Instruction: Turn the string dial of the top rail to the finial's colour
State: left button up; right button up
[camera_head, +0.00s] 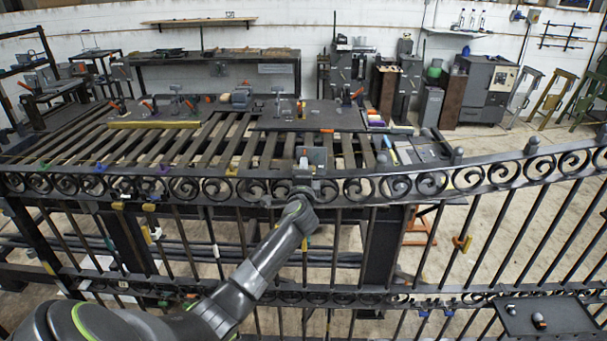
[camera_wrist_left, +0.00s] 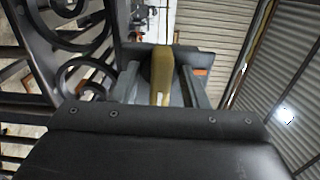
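The dark scrollwork top rail (camera_head: 215,187) of the gate runs across the head view. Dark ball finials (camera_head: 456,153) stand on the rail at the right; I cannot make out a distinct finial colour. My left gripper (camera_head: 312,160) is at the rail's middle. In the left wrist view its fingers (camera_wrist_left: 162,88) stand apart on either side of an olive-yellow bar (camera_wrist_left: 162,75); contact is unclear. I cannot identify the string dial for certain. My right gripper is out of view.
Behind the gate is a slatted table (camera_head: 190,145) with a dark plate (camera_head: 300,118) and several tools. A dark plate with small knobs (camera_head: 548,318) is at the lower right. Scroll curls (camera_wrist_left: 85,35) stand close left of my left gripper.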

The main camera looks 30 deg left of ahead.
pick_arm(q)
jog(key=b+v, duration=0.3)
jog(key=v, duration=1.4)
jog(key=shift+s, duration=0.25)
